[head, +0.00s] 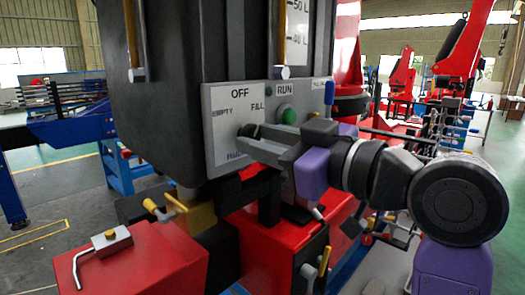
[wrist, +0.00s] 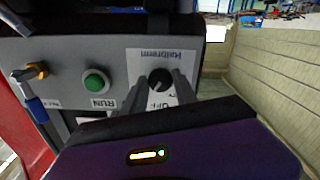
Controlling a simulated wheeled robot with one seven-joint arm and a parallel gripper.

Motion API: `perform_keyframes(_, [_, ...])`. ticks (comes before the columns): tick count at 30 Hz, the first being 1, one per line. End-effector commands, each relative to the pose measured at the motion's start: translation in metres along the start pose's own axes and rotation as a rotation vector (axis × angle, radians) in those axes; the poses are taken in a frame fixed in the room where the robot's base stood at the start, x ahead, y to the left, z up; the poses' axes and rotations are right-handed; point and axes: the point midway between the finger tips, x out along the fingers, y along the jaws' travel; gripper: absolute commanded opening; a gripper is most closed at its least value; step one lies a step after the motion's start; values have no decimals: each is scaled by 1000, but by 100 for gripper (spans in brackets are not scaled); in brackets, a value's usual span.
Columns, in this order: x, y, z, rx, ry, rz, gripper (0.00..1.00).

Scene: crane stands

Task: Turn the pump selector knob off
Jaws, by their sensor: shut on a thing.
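The pump selector knob (wrist: 159,79) is a small round black knob on a white label plate (head: 224,152) marked OFF at the top, EMPTY at left and FILL at right. The wrist view shows the plate upside down. My gripper (head: 250,141) reaches in from the right, its fingertips at the knob. In the wrist view its two grey fingers (wrist: 158,88) lie on either side of the knob, shut on it. The fingers cover part of the knob in the head view. I cannot tell clearly which mark the knob points at.
A green RUN button (head: 288,115) sits right of the plate on the grey panel, above my fingers. The black tank (head: 190,70) rises above. Red blocks (head: 130,262) with a yellow valve (head: 190,212) stand below.

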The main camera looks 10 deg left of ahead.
Motion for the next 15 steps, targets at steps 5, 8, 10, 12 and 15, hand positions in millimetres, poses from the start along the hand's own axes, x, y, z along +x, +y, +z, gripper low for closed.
perform_keyframes(5, [0,0,5,-155,0,2,0])
perform_keyframes(8, [0,0,4,-236,1,1,0])
perform_keyframes(10, [-1,0,3,-290,1,1,0])
perform_keyframes(12, [0,0,3,-339,1,0,0])
perform_keyframes(15, [-1,0,2,-400,1,1,0])
